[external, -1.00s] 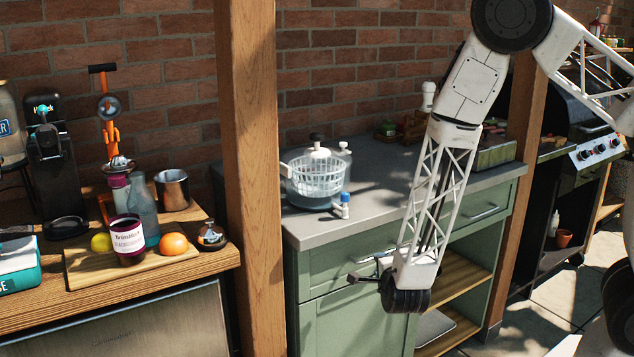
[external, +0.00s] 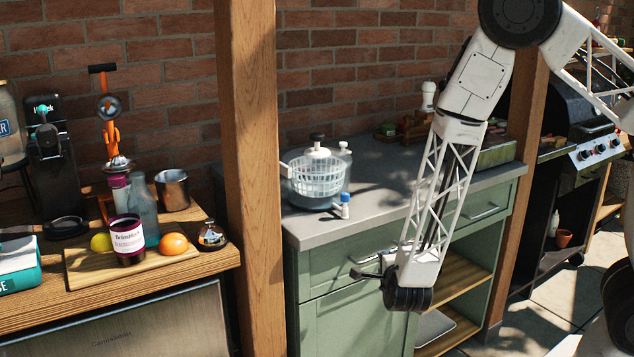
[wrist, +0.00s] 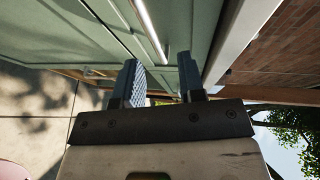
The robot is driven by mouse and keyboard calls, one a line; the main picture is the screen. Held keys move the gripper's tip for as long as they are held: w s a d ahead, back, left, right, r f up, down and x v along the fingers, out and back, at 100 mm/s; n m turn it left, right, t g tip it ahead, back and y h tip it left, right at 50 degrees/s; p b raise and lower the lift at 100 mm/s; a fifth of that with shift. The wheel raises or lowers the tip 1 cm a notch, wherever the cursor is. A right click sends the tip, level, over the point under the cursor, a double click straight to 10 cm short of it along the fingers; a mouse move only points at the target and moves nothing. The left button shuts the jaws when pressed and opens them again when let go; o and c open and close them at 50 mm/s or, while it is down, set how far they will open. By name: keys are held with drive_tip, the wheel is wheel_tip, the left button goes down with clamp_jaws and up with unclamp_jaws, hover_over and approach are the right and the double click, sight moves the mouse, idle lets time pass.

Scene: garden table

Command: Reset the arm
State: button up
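My gripper (external: 364,273) hangs in front of the green cabinet (external: 350,335), below the countertop edge. In the wrist view, its two dark fingers (wrist: 161,80) stand apart with nothing between them, so it is open and empty. The fingers point toward the green cabinet front (wrist: 105,25). A bright metal bar handle (wrist: 150,30) shows just beyond the fingertips; I cannot tell whether they touch it. My white lattice forearm comes down in front of the counter.
A wooden post (external: 250,180) stands left of my gripper. Open wooden shelves (external: 455,270) are at right.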

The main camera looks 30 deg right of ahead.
drive_tip(key=s+d+r+m+g+h, duration=0.2)
drive_tip(key=s+d+r+m+g, duration=0.35)
drive_tip(key=d+r+m, duration=0.55)
drive_tip(key=s+d+r+m+g+h, duration=0.35)
drive_tip(key=d+r+m+g, duration=0.35)
drive_tip(key=m, duration=0.6)
drive_tip(key=s+r+m+y, duration=1.2)
drive_tip(key=s+r+m, duration=0.4)
drive_tip(key=m, duration=0.9)
drive_tip(key=shift+s+d+m+t, duration=0.15)
drive_tip(key=shift+s+m+t, duration=0.2)
drive_tip(key=shift+s, duration=0.75)
